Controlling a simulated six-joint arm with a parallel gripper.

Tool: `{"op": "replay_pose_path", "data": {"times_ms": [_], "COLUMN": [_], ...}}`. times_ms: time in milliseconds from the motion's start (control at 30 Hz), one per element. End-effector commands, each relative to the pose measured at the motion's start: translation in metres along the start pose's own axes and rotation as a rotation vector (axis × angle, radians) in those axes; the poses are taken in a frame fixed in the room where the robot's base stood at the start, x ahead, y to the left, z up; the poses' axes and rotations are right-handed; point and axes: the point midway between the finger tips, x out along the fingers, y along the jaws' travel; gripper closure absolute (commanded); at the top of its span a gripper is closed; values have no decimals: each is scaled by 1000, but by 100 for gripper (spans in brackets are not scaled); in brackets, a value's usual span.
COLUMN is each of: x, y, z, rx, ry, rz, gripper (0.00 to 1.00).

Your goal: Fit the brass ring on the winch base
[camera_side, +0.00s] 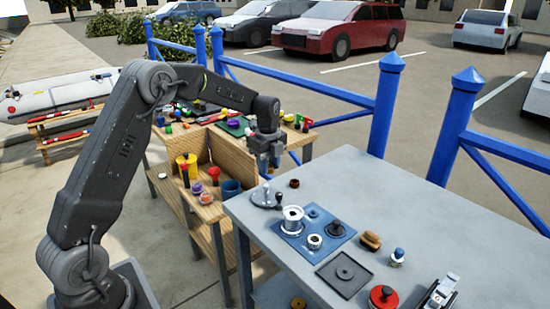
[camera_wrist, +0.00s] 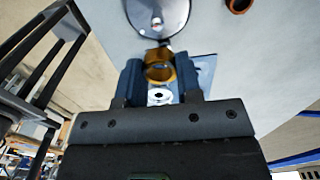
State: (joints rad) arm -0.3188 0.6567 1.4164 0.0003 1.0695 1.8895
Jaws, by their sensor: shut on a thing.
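My gripper (camera_wrist: 159,82) is shut on the brass ring (camera_wrist: 159,73), which sits between its two blue-grey fingers in the wrist view. In the side view my gripper (camera_side: 264,160) hangs in the air above and left of the grey table's far corner; the ring cannot be made out there. A blue mat (camera_side: 288,236) on the table carries a silver flanged drum (camera_side: 292,221), a small white-rimmed ring piece (camera_side: 314,242) and a dark round piece with a post (camera_side: 335,229). I cannot tell for certain which is the winch base. A silver round part (camera_wrist: 160,97) shows beyond the ring in the wrist view.
A grey disc with a knob (camera_side: 266,198) and a brown ring (camera_side: 294,183) lie near the table's far edge. A dark square tray (camera_side: 344,274), brown brush-like piece (camera_side: 370,241) and red-topped round piece (camera_side: 383,297) stand nearer. A wooden bench (camera_side: 212,211) with cups adjoins.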

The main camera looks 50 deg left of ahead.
Motion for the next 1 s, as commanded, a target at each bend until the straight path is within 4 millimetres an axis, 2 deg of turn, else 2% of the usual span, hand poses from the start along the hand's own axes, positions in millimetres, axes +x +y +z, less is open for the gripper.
{"op": "replay_pose_path", "data": {"times_ms": [133, 600, 1000], "x": [14, 40, 42], "y": [1, 1, 1], "z": [10, 10, 10], "rx": [0, 1, 1], "ry": [0, 0, -1], "rz": [0, 0, -1], "gripper": [91, 91, 91]}}
